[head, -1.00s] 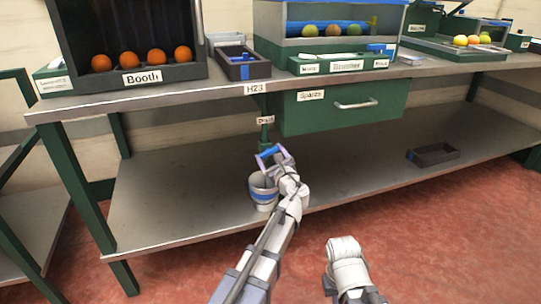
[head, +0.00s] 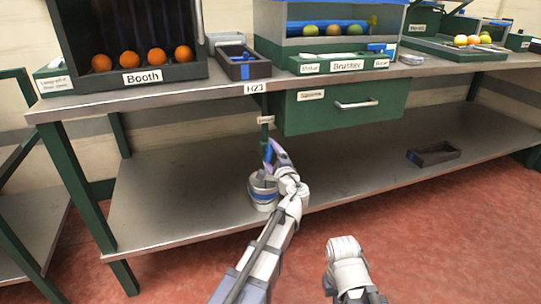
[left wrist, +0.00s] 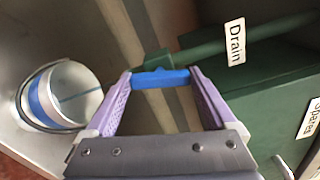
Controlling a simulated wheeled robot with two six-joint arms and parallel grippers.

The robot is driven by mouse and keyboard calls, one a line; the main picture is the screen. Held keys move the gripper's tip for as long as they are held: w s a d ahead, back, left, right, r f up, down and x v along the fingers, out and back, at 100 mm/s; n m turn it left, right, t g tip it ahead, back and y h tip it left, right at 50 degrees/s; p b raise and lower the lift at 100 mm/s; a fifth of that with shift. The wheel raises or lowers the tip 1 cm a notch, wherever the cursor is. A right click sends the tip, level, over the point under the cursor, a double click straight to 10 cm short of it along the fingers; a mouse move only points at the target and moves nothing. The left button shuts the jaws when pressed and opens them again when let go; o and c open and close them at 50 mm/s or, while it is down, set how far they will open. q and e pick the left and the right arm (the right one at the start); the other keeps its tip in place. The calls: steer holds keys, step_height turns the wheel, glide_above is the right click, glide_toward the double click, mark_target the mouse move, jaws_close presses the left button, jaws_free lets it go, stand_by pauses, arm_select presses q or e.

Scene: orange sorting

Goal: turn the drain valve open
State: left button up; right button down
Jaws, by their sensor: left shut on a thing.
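The drain valve's blue handle (left wrist: 163,79) sits on a green pipe (left wrist: 205,50) beside a white "Drain" label (left wrist: 235,42). In the left wrist view the handle spans between the two purple fingers of my left gripper (left wrist: 160,84), which is shut on it. In the head view my left gripper (head: 271,153) is under the worktop, at the lower end of the vertical green pipe (head: 265,134). The blue handle (head: 268,151) looks nearly upright there, partly hidden by a finger. My right arm shows at the lower middle of the head view, but its gripper is not visible.
A white bucket with a blue band (head: 262,194) stands on the lower shelf (head: 180,205) below the valve; it also shows in the left wrist view (left wrist: 62,94). A green drawer (head: 345,108) hangs to the right. A dark tray (head: 433,154) lies on the shelf farther right.

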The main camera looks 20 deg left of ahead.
arm_select(q)
steer(key=shift+n, duration=1.3)
steer(key=shift+s+n, duration=0.1)
steer(key=shift+n, duration=0.2)
steer(key=o, duration=1.1)
steer(key=shift+c, duration=0.2)
steer(key=v, duration=0.7)
steer(key=shift+s+d, duration=0.25)
steer(key=shift+s, duration=0.05)
